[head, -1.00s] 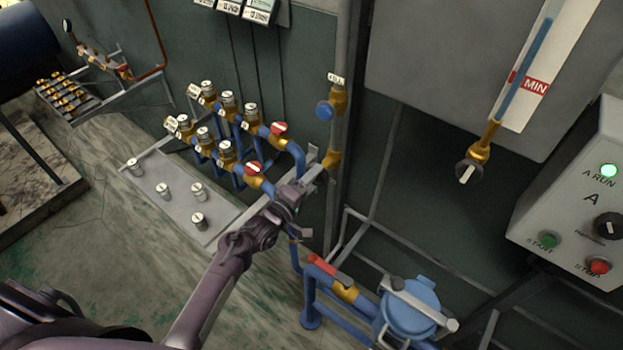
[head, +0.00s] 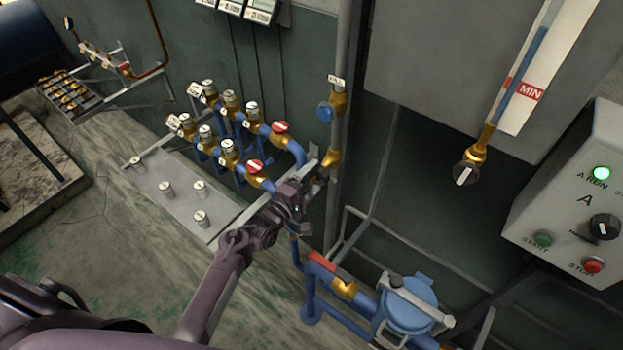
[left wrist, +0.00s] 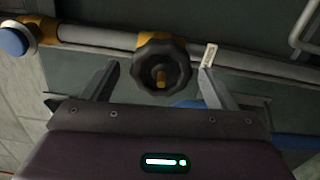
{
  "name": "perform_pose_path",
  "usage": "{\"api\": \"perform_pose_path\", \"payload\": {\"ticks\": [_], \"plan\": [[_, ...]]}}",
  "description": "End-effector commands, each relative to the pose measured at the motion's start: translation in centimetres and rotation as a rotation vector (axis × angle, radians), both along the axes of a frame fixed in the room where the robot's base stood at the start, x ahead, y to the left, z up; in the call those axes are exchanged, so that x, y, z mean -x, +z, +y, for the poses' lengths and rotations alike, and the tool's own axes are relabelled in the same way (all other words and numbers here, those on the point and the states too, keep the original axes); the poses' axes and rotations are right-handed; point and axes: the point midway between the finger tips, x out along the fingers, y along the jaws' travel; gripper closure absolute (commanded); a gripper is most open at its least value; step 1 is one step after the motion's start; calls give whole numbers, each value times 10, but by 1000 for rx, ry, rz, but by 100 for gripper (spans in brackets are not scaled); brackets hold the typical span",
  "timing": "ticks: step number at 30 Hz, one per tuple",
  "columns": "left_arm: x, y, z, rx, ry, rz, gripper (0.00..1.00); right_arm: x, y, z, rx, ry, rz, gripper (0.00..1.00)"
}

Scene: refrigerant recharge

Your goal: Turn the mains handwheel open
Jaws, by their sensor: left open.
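The mains handwheel (left wrist: 161,76) shows in the left wrist view as a black, scalloped wheel with a brass hub. It sits on a grey pipe with brass fittings. My left gripper (left wrist: 158,72) is open, with one finger on each side of the wheel in that view. I cannot tell whether the fingers touch it. In the head view my left gripper (head: 318,177) is at the brass valve (head: 331,158) low on the upright pipe and largely hides the wheel. My right gripper is not in view.
A blue knob (head: 325,112) sits higher on the same pipe. Valve manifolds with red handles (head: 255,166) stand close to the left. A blue strainer (head: 410,303) and a red-handled pipe (head: 322,261) lie below. A control box (head: 575,200) is at right.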

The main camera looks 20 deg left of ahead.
Motion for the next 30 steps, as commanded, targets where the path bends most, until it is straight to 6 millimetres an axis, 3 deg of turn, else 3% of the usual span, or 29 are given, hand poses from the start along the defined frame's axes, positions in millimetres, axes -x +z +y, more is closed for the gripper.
{"api": "perform_pose_path", "payload": {"ticks": [16,27,30], "plan": [[59,2,22,-1,0,3,20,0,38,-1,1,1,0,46],[63,0,23,-4,0,1,20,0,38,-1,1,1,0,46],[62,-6,29,-65,0,-15,20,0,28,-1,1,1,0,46]]}}
